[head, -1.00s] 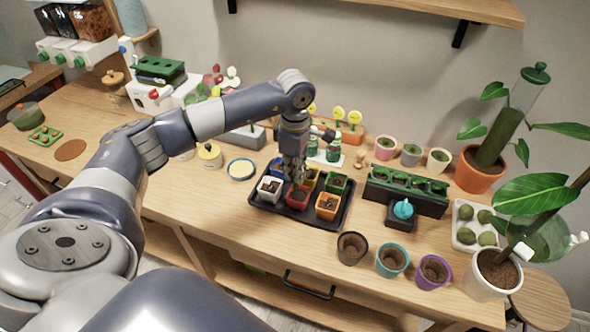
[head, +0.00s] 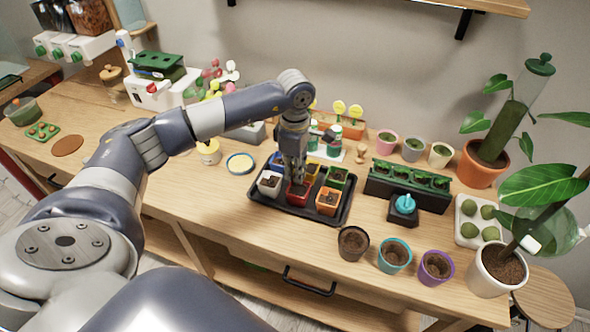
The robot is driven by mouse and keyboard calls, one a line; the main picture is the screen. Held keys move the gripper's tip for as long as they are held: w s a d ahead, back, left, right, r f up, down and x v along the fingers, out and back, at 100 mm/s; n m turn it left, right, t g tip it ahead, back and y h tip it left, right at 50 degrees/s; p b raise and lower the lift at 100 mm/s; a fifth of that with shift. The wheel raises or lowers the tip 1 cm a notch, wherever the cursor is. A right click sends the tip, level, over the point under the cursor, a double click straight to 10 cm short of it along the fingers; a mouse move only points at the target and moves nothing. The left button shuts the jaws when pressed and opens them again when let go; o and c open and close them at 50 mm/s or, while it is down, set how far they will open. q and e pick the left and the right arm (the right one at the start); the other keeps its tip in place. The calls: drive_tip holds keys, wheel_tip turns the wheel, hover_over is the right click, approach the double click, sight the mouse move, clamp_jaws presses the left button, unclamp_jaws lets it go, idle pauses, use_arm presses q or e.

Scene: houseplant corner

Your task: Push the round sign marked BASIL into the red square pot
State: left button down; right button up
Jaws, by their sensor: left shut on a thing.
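The red square pot (head: 297,192) stands in the front row of a black tray (head: 342,216), between a white pot and an orange pot. My left gripper (head: 296,180) points straight down over the red pot, its fingertips at the pot's opening. It is shut on a thin thing, taken as the round sign, which the fingers almost wholly hide. I cannot read BASIL or tell how deep its stake stands. My right gripper is not in view.
Other yellow round signs (head: 339,107) stand in an orange holder (head: 352,130) behind the tray. Small bottles stand just behind the tray.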

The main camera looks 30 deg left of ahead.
use_arm(q)
drive_tip(key=c, duration=1.7)
unclamp_jaws()
drive_tip(key=shift+o, duration=0.5)
drive_tip(key=o, duration=0.3)
drive_tip(key=shift+r+p, duration=1.95)
drive_tip(key=shift+r, duration=1.6)
